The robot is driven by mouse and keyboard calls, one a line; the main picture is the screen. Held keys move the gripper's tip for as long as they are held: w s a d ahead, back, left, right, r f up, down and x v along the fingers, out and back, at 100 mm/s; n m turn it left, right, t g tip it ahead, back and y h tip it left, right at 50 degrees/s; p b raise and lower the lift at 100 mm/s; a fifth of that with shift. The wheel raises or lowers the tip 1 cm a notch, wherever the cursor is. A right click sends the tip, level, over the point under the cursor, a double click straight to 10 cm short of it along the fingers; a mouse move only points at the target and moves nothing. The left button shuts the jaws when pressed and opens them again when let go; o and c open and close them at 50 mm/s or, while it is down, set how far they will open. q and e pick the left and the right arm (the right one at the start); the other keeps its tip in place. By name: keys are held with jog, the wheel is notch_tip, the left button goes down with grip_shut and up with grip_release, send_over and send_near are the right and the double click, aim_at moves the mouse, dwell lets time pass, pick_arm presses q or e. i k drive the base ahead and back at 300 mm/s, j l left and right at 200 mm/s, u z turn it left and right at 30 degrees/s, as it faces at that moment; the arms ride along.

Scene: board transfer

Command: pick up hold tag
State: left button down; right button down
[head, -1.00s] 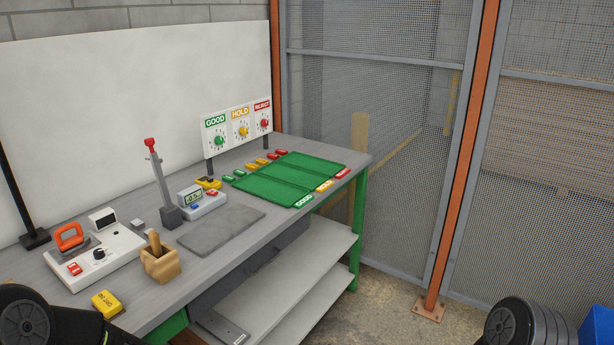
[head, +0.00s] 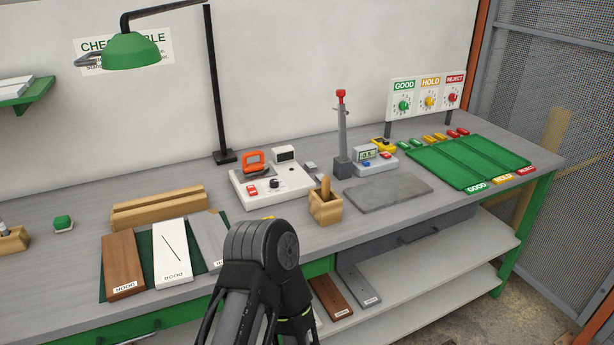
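Two small yellow tags, the hold tags (head: 434,137), lie on the bench between the green and red tags, behind the green sectioned tray. The tray (head: 470,160) has GOOD, HOLD and REJECT labels along its front edge. A yellow HOLD sign with a dial (head: 430,92) stands on the panel behind the tags. One of my arms, which looks like the left, rises at the bottom centre, far to the left of the tags. Its gripper fingers do not show. My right gripper is not in view.
Boards (head: 172,252) lie on a green mat at the front left. A white device with an orange handle (head: 254,162), a wooden holder (head: 325,208), a grey pad (head: 388,192) and a red-topped lever press (head: 342,135) stand mid-bench. A green lamp (head: 131,51) overhangs the left.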

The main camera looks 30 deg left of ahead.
aim_at(430, 140)
jog(key=u, duration=1.95)
jog(key=z, duration=1.6)
jog(key=l+u, duration=0.1)
jog(key=u, duration=0.3)
jog(key=i+l+u, duration=0.1)
jog(key=u, duration=0.25)
jog(key=l+u, duration=0.2)
jog(key=u, duration=0.2)
jog(key=l+u, duration=0.25)
jog(key=l, duration=0.3)
jog(key=l+u, duration=0.2)
jog(key=l, duration=0.4)
jog(key=k+l+u, duration=0.1)
jog(key=l+u, duration=0.15)
jog(key=l, duration=0.3)
jog(key=k+l+u, duration=0.25)
jog(key=l, duration=0.3)
jog(key=i, duration=0.1)
